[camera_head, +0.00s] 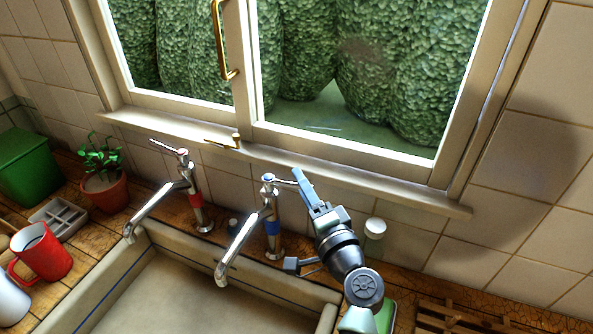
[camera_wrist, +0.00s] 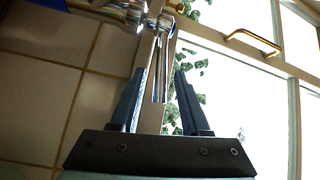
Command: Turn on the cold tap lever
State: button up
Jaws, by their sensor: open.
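The cold tap (camera_head: 272,222) is chrome with a blue band and stands at the right of the sink's back edge. Its lever (camera_head: 285,181) sticks out to the right from the top of the tap. My gripper (camera_head: 299,176) is open beside the lever's end, its fingers pointing up and left. In the wrist view the chrome lever (camera_wrist: 161,85) shows between the two dark fingers of my gripper (camera_wrist: 162,73), with a gap on either side. I cannot tell whether a finger touches it. The blue band (camera_wrist: 78,4) shows partly at the top.
A matching tap with a red band (camera_head: 196,200) stands to the left. The sink (camera_head: 150,290) lies in front. The window sill (camera_head: 330,172) runs close behind my gripper. A white-capped jar (camera_head: 375,228) stands right of my arm; a potted plant (camera_head: 103,190) and red mug (camera_head: 42,254) stand left.

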jog(key=x, duration=0.3)
jog(key=shift+a, duration=0.1)
grip_shut()
dwell(1.4)
